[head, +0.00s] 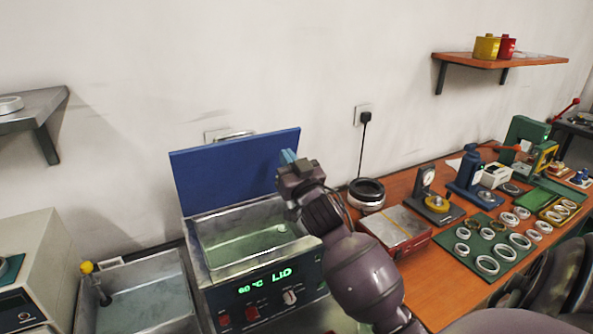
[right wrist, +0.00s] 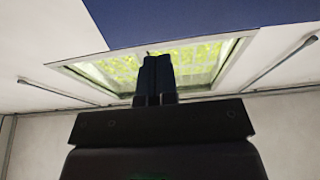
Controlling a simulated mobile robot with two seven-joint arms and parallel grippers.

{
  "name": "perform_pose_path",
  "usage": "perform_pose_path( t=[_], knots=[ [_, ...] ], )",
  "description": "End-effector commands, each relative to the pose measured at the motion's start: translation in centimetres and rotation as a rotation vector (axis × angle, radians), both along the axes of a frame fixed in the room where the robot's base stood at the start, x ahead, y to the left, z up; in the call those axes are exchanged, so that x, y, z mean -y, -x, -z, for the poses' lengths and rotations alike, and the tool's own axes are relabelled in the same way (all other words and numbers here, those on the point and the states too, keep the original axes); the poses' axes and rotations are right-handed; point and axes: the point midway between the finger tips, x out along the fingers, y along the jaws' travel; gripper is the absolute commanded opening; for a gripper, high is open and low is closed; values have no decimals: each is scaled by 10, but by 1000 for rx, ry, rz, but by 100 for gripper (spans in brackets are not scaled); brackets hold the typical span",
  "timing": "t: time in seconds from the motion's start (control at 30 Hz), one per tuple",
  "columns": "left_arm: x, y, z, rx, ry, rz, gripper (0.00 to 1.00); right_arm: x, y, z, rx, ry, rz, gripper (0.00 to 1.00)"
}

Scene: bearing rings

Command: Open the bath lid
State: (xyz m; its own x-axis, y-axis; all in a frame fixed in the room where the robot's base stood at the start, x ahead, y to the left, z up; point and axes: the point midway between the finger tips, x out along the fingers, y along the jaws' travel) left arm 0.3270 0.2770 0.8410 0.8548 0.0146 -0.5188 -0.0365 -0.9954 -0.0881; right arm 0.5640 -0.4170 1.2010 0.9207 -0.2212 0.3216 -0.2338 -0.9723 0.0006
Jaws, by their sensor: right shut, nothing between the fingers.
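The bath (head: 265,285) is a metal tank with a dark blue front panel and a green lit display. Its blue lid (head: 225,170) stands raised and nearly upright along the back edge, so the basin with greenish liquid (head: 250,245) is uncovered. My right gripper (head: 288,157) is shut and empty, in front of the lid's right part and above the basin. Whether its fingertips touch the lid I cannot tell. In the right wrist view the shut fingers (right wrist: 155,72) show against the lit basin (right wrist: 205,60), with the blue lid (right wrist: 180,20) above. My left gripper is not in view.
A sink (head: 140,305) with a yellow-knobbed tap stands left of the bath. An orange bench (head: 425,255) to the right carries a black-and-white round pot (head: 366,194), a red box (head: 395,229), gauges, presses and several bearing rings on a green mat (head: 466,262). A wall shelf (head: 520,61) hangs above.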

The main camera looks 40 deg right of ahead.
Motion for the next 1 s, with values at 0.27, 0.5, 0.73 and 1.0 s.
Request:
perform_pose_path(
  t=[0.27, 0.5, 0.73, 1.0],
  knots=[
    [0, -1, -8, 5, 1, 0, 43, 9, -37, -14, 0, 1, 0, 0],
    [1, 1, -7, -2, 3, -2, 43, 11, -48, -16, -2, -1, 0, 0],
    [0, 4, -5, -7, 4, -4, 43, 11, -48, -16, -1, -1, 0, 0],
    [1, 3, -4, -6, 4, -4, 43, 12, -63, -19, 0, -1, 0, 0]
  ],
)
